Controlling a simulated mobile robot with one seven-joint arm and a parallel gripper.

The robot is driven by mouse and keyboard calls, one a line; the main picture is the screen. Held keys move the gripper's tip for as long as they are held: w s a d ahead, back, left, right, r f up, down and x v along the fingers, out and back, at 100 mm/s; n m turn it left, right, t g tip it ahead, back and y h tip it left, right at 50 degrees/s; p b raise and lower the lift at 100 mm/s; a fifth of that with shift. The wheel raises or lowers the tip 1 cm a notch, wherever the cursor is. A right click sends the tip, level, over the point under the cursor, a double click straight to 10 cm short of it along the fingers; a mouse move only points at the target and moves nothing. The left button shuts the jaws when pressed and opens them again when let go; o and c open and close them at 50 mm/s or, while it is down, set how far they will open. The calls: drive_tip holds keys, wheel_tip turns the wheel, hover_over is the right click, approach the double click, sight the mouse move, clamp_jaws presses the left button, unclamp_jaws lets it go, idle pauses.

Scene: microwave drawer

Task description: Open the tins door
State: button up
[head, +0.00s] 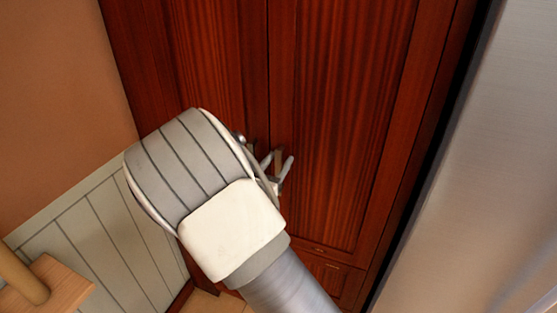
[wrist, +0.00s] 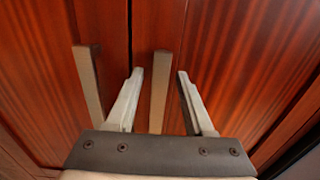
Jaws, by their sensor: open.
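A dark red-brown wooden cabinet has two tall doors side by side. The right door (head: 345,110) and left door (head: 220,60) are both closed, with a narrow seam between them. No marking shows which one is the tins door. In the wrist view, the left door has a grey bar handle (wrist: 88,85) and the right door has a similar bar handle (wrist: 160,90). My gripper (wrist: 160,74) is open, with one finger on each side of the right handle. Gaps show between the handle and both fingers. In the head view, my gripper (head: 277,164) is partly hidden by my wrist.
A smaller drawer or panel (head: 333,278) lies below the right door. A tall grey metallic surface (head: 490,180) stands close on the right. A pale panelled wall (head: 110,225) and a wooden piece of furniture (head: 65,285) are at lower left.

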drive_tip(key=shift+w, duration=0.15)
clamp_jaws()
idle(1.4)
